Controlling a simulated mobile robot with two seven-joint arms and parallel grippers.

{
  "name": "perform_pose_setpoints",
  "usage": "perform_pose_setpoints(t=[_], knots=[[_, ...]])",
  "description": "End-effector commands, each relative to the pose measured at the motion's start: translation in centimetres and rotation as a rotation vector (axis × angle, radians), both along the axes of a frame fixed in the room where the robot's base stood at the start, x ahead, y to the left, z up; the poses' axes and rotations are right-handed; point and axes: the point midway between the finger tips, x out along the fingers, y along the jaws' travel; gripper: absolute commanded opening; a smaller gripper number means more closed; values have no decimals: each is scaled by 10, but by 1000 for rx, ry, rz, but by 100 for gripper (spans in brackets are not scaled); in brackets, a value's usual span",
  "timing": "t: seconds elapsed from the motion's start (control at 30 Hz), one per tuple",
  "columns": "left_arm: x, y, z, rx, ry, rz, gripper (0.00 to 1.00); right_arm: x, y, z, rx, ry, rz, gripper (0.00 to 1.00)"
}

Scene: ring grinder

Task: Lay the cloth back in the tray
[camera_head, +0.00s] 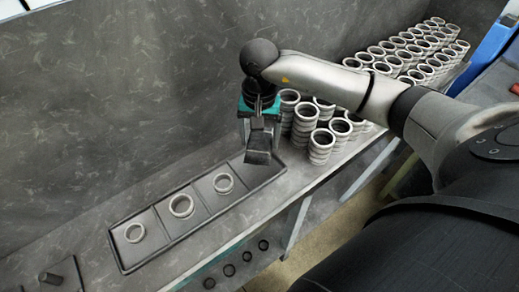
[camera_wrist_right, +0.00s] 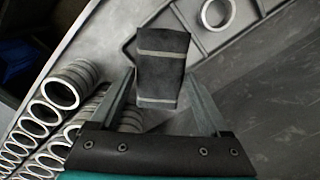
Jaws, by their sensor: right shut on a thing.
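The cloth (camera_head: 260,138) is a dark grey folded block; in the right wrist view (camera_wrist_right: 162,55) it has two pale bands. My right gripper (camera_head: 257,122), with teal parts, is shut on it and holds it over the right end of the tray. The long dark tray (camera_head: 200,212) has compartments in a row; three each show one pale ring. The cloth and gripper partly cover the right-end compartment, and I cannot tell whether the cloth touches its floor. My left gripper is not in view.
Stacks of pale rings (camera_head: 320,147) stand close to the right of the gripper, and many more stand behind my right arm. A dark peg on a small plate (camera_head: 50,278) is at the lower left. A grey wall rises behind the bench. The bench's front edge runs just before the tray.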

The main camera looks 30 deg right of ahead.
Motion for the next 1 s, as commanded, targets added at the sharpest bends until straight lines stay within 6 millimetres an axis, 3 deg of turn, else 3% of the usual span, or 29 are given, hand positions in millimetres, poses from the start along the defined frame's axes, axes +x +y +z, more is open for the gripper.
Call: perform_pose_setpoints(t=[0.27, 0.5, 1.0], knots=[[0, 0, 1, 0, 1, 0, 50, 0, 0, -22, 0, 1, -1, 19], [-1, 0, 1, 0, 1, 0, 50, 0, 0, -55, 1, 1, -1, 19], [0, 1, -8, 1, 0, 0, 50, 1, 0, -63, 0, -1, 1, 19]])
